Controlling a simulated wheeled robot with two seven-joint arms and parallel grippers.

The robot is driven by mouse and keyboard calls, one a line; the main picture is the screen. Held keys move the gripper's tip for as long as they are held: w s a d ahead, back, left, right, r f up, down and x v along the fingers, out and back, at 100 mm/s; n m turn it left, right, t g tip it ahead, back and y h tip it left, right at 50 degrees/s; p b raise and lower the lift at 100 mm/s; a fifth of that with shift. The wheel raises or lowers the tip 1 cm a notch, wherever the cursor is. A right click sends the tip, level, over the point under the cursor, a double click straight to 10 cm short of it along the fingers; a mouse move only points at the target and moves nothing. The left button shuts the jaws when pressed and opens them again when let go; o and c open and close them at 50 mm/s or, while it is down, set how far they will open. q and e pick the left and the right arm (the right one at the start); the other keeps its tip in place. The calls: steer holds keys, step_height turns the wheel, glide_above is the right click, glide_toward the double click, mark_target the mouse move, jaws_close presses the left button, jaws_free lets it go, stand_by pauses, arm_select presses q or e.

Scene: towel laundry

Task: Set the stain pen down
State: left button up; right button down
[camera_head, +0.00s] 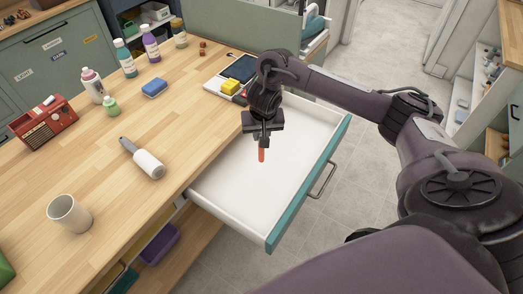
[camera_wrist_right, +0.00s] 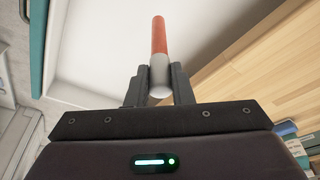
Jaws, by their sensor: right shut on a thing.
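The stain pen (camera_head: 262,154) is orange with a pale grey end and hangs in my right gripper (camera_head: 263,143) over the open drawer (camera_head: 222,184). In the right wrist view the pen (camera_wrist_right: 159,45) lies between the two fingers of the right gripper (camera_wrist_right: 159,82), which are shut on its grey end. The orange end points away from the gripper. The drawer's white floor looks empty. I cannot tell how far the pen is above it. My left gripper is not in view.
The wooden counter (camera_head: 115,180) left of the drawer holds a lint roller (camera_head: 143,158), a mug (camera_head: 69,213), a blue sponge (camera_head: 154,88), several bottles and a red radio (camera_head: 43,122). A yellow block (camera_head: 240,96) sits near the drawer's back. The drawer's teal front (camera_head: 309,183) stands out over the floor.

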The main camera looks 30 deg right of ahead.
mark_target(261, 151)
step_height(261, 151, down, 8)
steer(key=b, duration=0.4)
steer(key=shift+r, duration=0.15)
steer(key=shift+a, duration=0.1)
steer(key=c, duration=1.3)
jaws_free()
